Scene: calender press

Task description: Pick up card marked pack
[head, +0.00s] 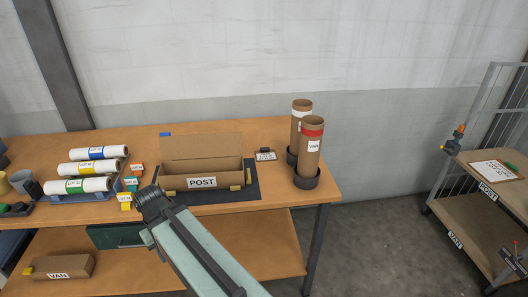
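A small white card (266,156) with a dark clip at its top lies on the orange-brown bench, right of the open cardboard box marked POST. Its print is too small to read, so I cannot tell whether it says pack. Small orange (137,168), teal (131,184) and yellow (125,201) labelled pieces sit left of the box. My arm reaches up from the bottom, and its dark end with my gripper (150,203) is in front of the box's left side, apart from the white card. The fingers cannot be made out.
The POST box (203,168) stands on a dark mat. Two upright cardboard tubes (309,150) stand in dark cups at the bench's right end. Labelled white rolls (85,169) lie at left. A VAN box (62,267) is on the lower shelf. A shelved cart (460,205) stands right, across open floor.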

